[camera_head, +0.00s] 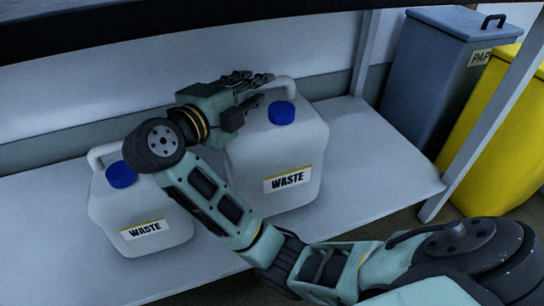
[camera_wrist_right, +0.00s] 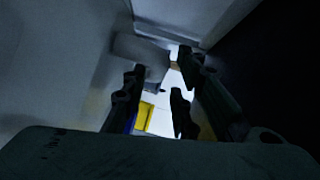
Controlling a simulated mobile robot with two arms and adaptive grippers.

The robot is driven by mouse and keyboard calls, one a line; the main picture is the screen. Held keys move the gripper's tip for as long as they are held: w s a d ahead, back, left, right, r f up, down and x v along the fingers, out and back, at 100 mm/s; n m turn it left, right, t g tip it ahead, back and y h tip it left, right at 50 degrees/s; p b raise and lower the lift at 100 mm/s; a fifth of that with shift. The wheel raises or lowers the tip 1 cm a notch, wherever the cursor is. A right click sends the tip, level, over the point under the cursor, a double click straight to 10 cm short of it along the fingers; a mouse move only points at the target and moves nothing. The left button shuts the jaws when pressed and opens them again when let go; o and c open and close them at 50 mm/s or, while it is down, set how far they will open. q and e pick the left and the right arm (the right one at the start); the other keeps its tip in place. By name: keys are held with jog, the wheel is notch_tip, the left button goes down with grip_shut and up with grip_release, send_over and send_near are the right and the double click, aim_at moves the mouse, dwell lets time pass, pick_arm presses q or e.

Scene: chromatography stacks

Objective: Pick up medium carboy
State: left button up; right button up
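Two white waste carboys with blue caps stand upright on a low shelf in the head view. The larger carboy (camera_head: 305,150) is on the right and a smaller carboy (camera_head: 112,210) is on the left. I cannot tell from size alone which is the medium one. My right gripper (camera_head: 252,95) is at the top left of the larger carboy, close to its handle (camera_head: 284,84). Its fingers are apart in the right wrist view (camera_wrist_right: 155,105), with a bright gap between them. Contact with the handle cannot be told. My left gripper is out of view.
The grey shelf (camera_head: 375,165) has free room right of the larger carboy. A tabletop edge (camera_head: 180,18) hangs above, and a pale post (camera_head: 495,115) stands at the right. A grey bin (camera_head: 430,75) and a yellow bin (camera_head: 505,130) stand beyond it.

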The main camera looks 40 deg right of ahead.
aim_at(263, 89)
jog(key=b+x, duration=0.3)
jog(key=shift+s+d+f, duration=0.2)
jog(key=shift+s+f, duration=0.05)
jog(key=shift+f, duration=0.05)
jog(key=shift+w+d, duration=0.25)
jog(key=shift+d, duration=0.25)
jog(key=shift+r, duration=0.15)
grip_shut()
